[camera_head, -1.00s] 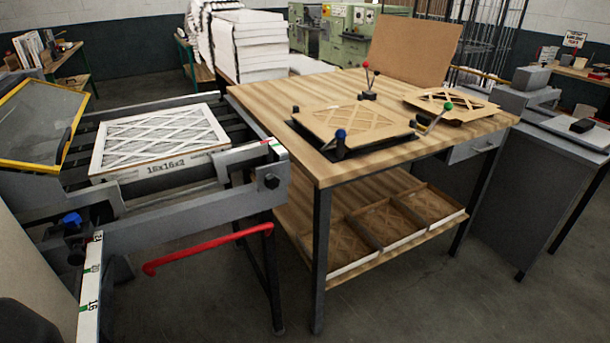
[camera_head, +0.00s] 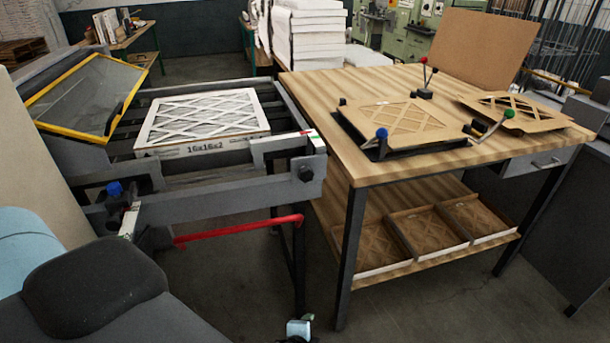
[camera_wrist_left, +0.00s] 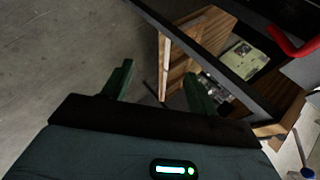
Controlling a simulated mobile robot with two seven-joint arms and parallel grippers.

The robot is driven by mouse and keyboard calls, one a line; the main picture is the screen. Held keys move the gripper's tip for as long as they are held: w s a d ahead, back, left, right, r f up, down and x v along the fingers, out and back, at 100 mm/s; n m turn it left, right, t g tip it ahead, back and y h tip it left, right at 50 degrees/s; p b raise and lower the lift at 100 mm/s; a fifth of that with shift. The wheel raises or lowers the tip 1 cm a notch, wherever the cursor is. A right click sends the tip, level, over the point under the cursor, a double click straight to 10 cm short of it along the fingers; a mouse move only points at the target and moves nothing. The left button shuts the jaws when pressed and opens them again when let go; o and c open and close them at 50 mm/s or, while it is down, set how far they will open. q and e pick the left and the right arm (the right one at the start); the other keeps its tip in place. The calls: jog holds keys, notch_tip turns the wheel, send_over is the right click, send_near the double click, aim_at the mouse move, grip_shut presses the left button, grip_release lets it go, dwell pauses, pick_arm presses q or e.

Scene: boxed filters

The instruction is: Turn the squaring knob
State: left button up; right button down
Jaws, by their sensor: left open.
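The machine on the left holds a white-framed filter (camera_head: 205,118) marked 16x16x2. A blue knob (camera_head: 114,188) sits at the near left of its rail, and a black knob (camera_head: 305,173) is on its right end. I cannot tell which is the squaring knob. My left gripper (camera_wrist_left: 160,90) is open and empty in the left wrist view, its two green fingers apart. It points at floor and a wooden edge, with no knob between its fingers. In the head view my arm covers the lower left, and its fingers cannot be made out.
A red bar (camera_head: 240,230) runs below the machine's front; it also shows in the left wrist view (camera_wrist_left: 292,42). A wooden table (camera_head: 350,90) with a cardboard fixture and levers stands to the right. A yellow-framed guard (camera_head: 75,138) is raised at left.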

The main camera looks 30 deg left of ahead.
pick_arm(q)
jog(key=w+a+r+m+t+y, duration=0.2)
jog(key=w+a+r+m+y, duration=0.3)
jog(key=w+r, duration=0.65)
jog(key=y, duration=0.7)
send_near(305, 176)
jog(key=x, duration=0.3)
jog(key=shift+t, duration=0.4)
jog(key=shift+b+x, duration=0.3)
jog(key=shift+x, duration=3.4)
jog(key=shift+f, duration=0.1)
jog(key=c, duration=1)
